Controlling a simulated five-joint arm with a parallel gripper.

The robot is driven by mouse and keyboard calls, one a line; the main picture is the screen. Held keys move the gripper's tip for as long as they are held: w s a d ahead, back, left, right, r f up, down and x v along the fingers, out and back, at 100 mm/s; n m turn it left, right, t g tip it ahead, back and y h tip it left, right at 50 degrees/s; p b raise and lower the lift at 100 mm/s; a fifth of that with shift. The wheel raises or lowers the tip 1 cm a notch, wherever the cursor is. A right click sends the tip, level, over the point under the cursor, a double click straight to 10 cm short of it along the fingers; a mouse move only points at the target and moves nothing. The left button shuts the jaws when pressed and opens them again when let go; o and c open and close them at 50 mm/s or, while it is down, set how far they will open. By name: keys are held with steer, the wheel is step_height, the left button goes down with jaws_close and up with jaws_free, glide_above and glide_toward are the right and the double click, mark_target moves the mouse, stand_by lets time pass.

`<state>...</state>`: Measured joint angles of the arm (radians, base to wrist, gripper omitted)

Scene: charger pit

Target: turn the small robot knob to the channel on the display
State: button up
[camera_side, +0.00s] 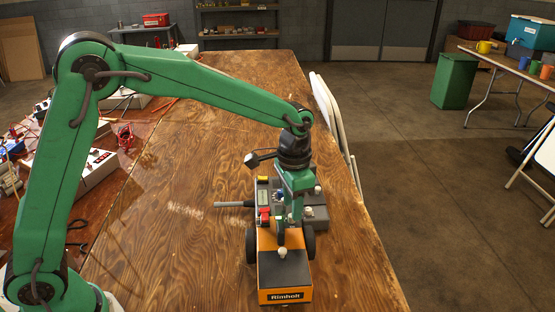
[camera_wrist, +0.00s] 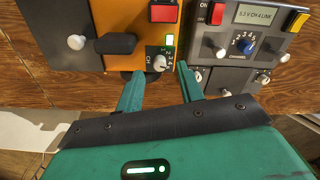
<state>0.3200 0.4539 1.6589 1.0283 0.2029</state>
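The small robot is orange and black (camera_side: 284,296), labelled "Rimholt", and sits on the wooden bench. Its white knob (camera_wrist: 160,62) shows in the wrist view, with small numbers beside it; its pointer is too small to read. The display (camera_wrist: 262,16) on the grey charger reads about "5.1 V CH 4 LINK". My gripper (camera_wrist: 160,71) is open, with its green fingers apart on either side just below the knob; contact cannot be told. In the side view my gripper (camera_side: 296,222) is low over the robot, and the knob cannot be made out.
The grey charger has a blue channel knob (camera_wrist: 246,45), a red switch (camera_wrist: 217,14) and a yellow button (camera_wrist: 296,21). The bench front left is clear (camera_side: 170,260).

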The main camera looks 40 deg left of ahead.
mark_target(290, 215)
steer(key=shift+r, duration=2.7)
steer(key=shift+s+a+r, duration=0.15)
steer(key=shift+r, duration=0.05)
steer(key=s+a+r+n+t, duration=0.3)
steer(key=s+a+r, duration=0.55)
steer(key=s, duration=0.25)
steer(key=s+a+f+n+t, duration=0.2)
steer(key=s+a, duration=0.4)
steer(key=s, duration=0.6)
steer(key=shift+a+f+n+t, duration=0.15)
steer(key=shift+f+n+t, duration=0.15)
steer(key=shift+n, duration=0.2)
